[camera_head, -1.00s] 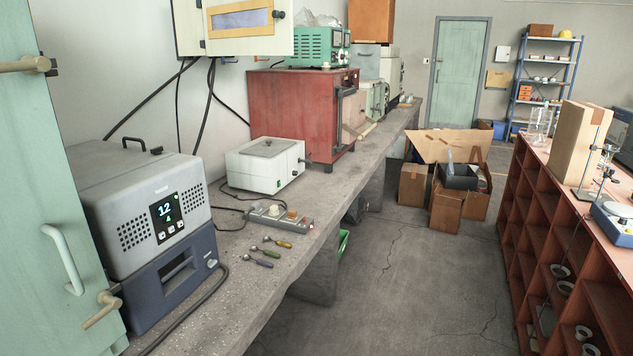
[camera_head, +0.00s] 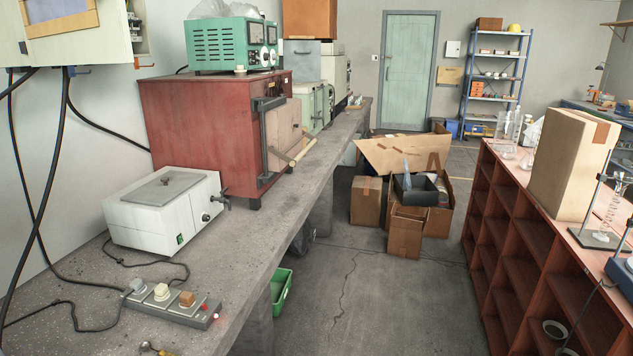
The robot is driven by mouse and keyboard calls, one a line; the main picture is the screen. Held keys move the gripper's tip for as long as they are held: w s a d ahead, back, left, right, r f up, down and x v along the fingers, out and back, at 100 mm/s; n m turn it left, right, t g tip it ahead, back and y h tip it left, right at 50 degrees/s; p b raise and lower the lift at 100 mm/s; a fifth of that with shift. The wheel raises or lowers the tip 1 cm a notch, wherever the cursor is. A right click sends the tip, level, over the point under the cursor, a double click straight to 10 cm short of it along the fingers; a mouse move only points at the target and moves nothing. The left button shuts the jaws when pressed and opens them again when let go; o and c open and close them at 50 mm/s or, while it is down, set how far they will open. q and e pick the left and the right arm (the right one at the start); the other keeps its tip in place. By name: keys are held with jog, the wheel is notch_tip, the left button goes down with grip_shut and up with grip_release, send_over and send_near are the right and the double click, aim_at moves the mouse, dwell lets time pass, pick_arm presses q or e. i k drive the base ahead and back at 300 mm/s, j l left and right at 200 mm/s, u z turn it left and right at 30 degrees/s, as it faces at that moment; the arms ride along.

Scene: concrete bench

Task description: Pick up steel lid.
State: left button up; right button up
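The steel lid (camera_head: 162,187) lies flat on top of a white water-bath box (camera_head: 171,216), which stands on the concrete bench at the left. The lid is grey, with a small dark knob in its middle. A tap sticks out of the box's right side. Neither of my grippers shows in this view, so I cannot see whether they are open or shut.
A power strip (camera_head: 170,304) with plugs and cables lies on the concrete bench (camera_head: 258,250) in front of the box. A red furnace (camera_head: 210,128) stands behind it. Floor (camera_head: 385,290) is clear between the bench and the red shelf unit (camera_head: 515,235). Cardboard boxes (camera_head: 404,232) stand farther along.

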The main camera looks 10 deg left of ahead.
aim_at(158, 192)
jog(key=i+l+u, duration=0.1)
jog(key=i+u, duration=0.35)
jog(key=i+l+u, duration=0.3)
jog(key=i+u, duration=0.15)
jog(key=i+l+u, duration=0.5)
